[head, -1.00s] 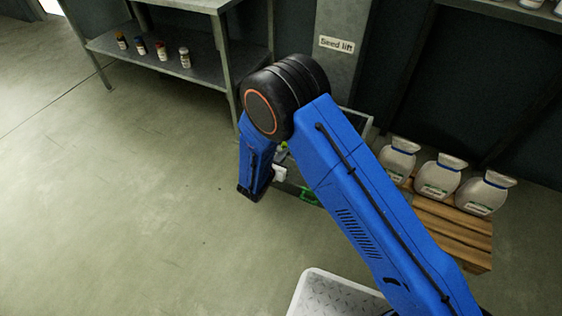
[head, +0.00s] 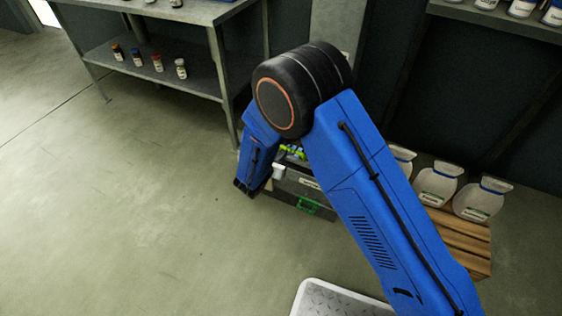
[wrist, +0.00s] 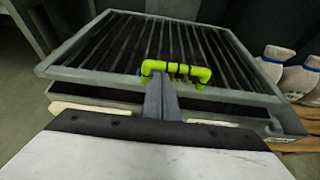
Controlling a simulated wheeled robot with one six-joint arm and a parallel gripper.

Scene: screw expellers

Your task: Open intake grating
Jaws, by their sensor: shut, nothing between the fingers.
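The intake grating (wrist: 215,45) has dark parallel bars in a grey frame and fills much of the wrist view. A dark gap shows between its near edge and a lower grey rim; I cannot tell if it is raised. Its yellow-green handle (wrist: 190,71) is at the near side, and is partly visible behind my arm in the head view (head: 293,152). My gripper (wrist: 160,80) is shut and empty, with its grey fingertips at the handle's left part. I cannot tell whether they touch it. My arm hides most of the grating in the head view.
A green part (head: 308,204) shows on the intake's front. A metal shelf (head: 150,65) with small bottles stands at the back left. The floor at left is clear.

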